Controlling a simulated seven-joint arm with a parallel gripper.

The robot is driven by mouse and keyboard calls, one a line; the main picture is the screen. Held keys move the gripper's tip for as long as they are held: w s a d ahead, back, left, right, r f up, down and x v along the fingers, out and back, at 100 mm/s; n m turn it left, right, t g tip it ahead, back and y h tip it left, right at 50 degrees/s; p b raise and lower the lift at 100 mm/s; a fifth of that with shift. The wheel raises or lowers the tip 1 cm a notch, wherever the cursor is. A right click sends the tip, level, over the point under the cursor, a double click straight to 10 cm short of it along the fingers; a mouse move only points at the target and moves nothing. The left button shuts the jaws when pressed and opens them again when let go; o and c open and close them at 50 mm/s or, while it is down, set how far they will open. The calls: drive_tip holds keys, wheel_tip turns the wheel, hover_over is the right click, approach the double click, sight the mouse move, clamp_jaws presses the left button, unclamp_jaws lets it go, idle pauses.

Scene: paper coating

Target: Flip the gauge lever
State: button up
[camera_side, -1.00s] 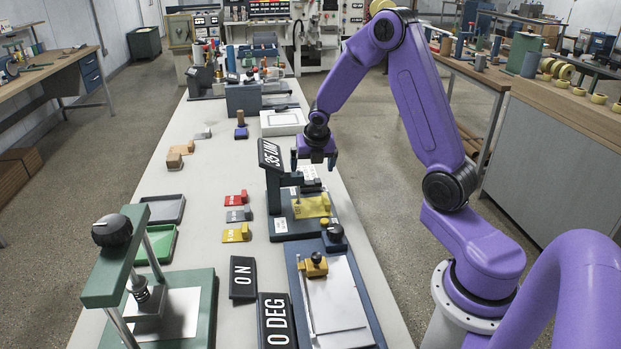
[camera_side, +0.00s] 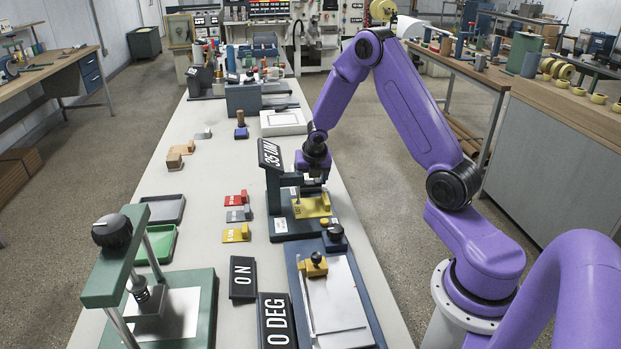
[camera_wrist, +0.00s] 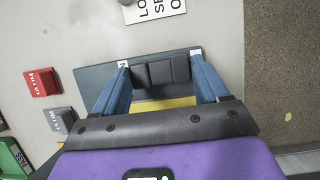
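The gauge has a dark blue base (camera_side: 282,226), a tilted black display (camera_side: 270,155) reading "35 UM" and a yellow block (camera_side: 312,206) on it. My gripper (camera_side: 313,180) is low over the gauge, just behind the yellow block. In the wrist view my gripper (camera_wrist: 160,75) has its two blue fingers wide apart, on either side of a dark ribbed block (camera_wrist: 160,70) on the gauge base (camera_wrist: 95,80). I cannot tell whether the fingers touch it or whether it is the lever. Part of the yellow piece (camera_wrist: 165,103) shows nearer the palm.
Red (camera_side: 236,198), grey (camera_side: 239,214) and yellow (camera_side: 237,234) tagged blocks lie left of the gauge. A blue board with a white sheet (camera_side: 335,297) and a green press (camera_side: 196,309) stand in front.

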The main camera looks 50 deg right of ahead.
drive_tip(key=c, duration=0.4)
drive_tip(key=shift+s+d+t+y, duration=0.1)
drive_tip(key=shift+d+t+y, duration=0.3)
drive_tip(key=shift+t+y, duration=0.3)
drive_tip(key=shift+m, duration=0.3)
drive_tip(key=shift+s, duration=0.1)
drive_tip(key=o, duration=1.1)
drive_tip(key=shift+a, duration=0.1)
drive_tip(key=shift+a+h, duration=0.15)
drive_tip(key=shift+h, duration=0.15)
